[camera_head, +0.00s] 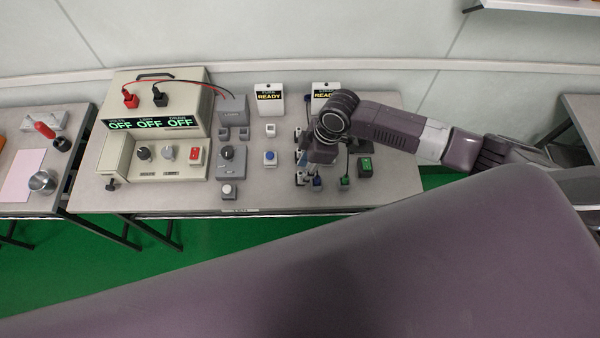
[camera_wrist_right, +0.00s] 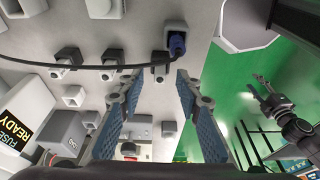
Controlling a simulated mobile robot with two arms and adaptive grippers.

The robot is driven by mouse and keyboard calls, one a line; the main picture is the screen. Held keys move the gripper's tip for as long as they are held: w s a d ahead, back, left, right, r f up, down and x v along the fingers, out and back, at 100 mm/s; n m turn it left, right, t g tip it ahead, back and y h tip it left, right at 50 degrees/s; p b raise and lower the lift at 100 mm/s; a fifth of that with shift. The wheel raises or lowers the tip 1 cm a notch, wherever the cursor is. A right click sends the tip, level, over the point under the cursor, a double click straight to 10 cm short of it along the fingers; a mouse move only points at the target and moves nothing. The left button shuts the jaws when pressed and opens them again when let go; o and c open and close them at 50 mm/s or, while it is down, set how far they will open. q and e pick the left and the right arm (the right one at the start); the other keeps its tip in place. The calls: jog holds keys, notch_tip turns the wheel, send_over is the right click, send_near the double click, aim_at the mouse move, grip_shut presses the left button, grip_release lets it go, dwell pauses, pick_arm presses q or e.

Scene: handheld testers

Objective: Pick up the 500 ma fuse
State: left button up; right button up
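I cannot read any rating, so I cannot tell which part is the 500 mA fuse. Small fuse-like parts in holders sit under my right gripper (camera_head: 309,181) at the table's right half in the head view. Among them is a blue-topped part (camera_head: 317,183). In the right wrist view my right gripper (camera_wrist_right: 160,80) has its two blue-padded fingers spread apart with nothing held. A small holder (camera_wrist_right: 160,66) shows just beyond and between the fingertips. What looks like my left gripper (camera_wrist_right: 268,98) shows at the right of that view; its opening is unclear.
A green plug (camera_head: 345,181) and a green-topped box (camera_head: 365,165) stand right of the gripper. A READY card (camera_head: 270,97) stands behind. The beige tester (camera_head: 150,120) fills the table's left.

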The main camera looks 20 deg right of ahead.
jog(key=shift+x, duration=1)
jog(key=shift+a+f, duration=0.1)
jog(key=shift+f, duration=0.1)
jog(key=shift+c, duration=0.3)
grip_shut()
